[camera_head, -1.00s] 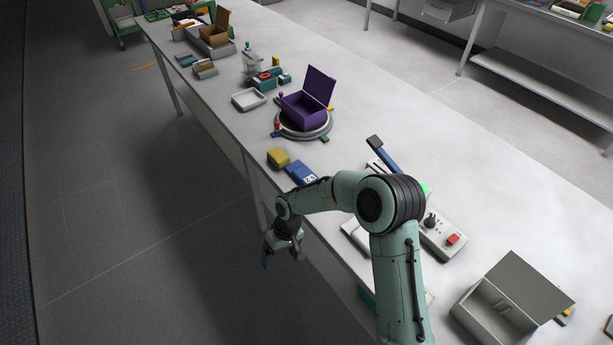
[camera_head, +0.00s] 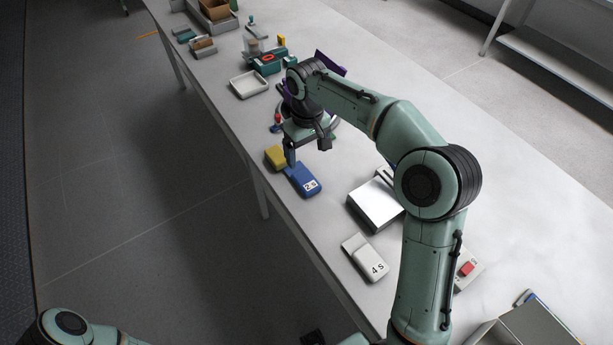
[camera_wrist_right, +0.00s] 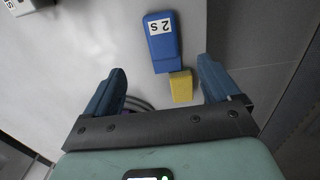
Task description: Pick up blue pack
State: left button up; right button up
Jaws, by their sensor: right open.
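The blue pack (camera_head: 306,184) lies flat on the table near its left edge, with a white "2 S" label. In the right wrist view the blue pack (camera_wrist_right: 162,50) is ahead of the fingers, label end away from me. A yellow block (camera_head: 274,156) sits against or very near its far end; it also shows in the wrist view (camera_wrist_right: 181,86). My right gripper (camera_head: 307,152) is open and empty, pointing down above the table beside the blue pack. In the wrist view its fingers (camera_wrist_right: 161,72) are spread on either side of the yellow block and the pack's near end.
A white "4 S" pack (camera_head: 365,258) and a silver box (camera_head: 376,203) lie nearer me. A purple box (camera_head: 329,64) is partly hidden behind my right arm. A white tray (camera_head: 249,84) stands farther back. The table's left edge is close to the blue pack.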

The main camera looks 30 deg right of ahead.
send_over(305, 179)
jog(key=f, duration=0.5)
jog(key=shift+s+d+b, duration=0.1)
jog(key=shift+s+b, duration=0.2)
jog(key=shift+s, duration=0.05)
jog(key=shift+w+f, duration=0.2)
jog(key=shift+f, duration=1.35)
jog(key=shift+w+f, duration=0.15)
jog(key=shift+f, duration=1.35)
jog(key=shift+c, duration=0.3)
jog(key=c, duration=1.1)
jog(key=shift+r, duration=0.1)
